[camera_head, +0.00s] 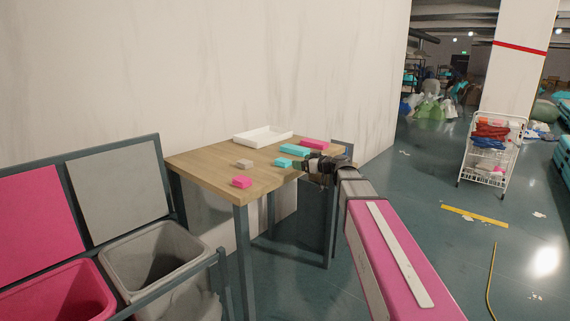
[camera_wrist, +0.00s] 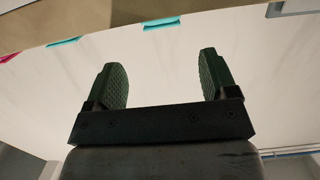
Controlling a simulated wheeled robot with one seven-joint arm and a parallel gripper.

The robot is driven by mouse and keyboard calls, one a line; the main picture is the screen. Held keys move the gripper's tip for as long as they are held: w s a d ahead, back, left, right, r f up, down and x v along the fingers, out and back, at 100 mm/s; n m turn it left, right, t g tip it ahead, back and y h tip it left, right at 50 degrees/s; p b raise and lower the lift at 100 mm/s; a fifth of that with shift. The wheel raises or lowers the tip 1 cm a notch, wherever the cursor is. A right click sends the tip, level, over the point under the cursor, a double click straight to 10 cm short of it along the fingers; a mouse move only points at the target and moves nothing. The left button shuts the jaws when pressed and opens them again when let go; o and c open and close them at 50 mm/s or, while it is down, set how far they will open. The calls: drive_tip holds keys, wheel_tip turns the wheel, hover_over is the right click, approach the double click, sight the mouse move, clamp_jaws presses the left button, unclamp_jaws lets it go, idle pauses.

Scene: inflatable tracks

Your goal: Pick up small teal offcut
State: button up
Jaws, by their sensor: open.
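A teal edge (camera_wrist: 162,23) shows beyond the fingers at the top centre, likely the small offcut. A longer teal offcut (camera_head: 294,149) lies behind the small one.
A pink offcut (camera_head: 314,144), a pink block (camera_head: 241,181) and a beige block (camera_head: 244,163) are also on the table. A white tray (camera_head: 263,137) stands at the back. A grey bin (camera_head: 150,255) and a pink bin (camera_head: 60,293) stand front left.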

sight(285, 160)
drive_tip(key=x, duration=0.9)
drive_tip(key=shift+a+f, duration=0.15)
drive_tip(key=shift+f, duration=0.1)
drive_tip(key=c, duration=1)
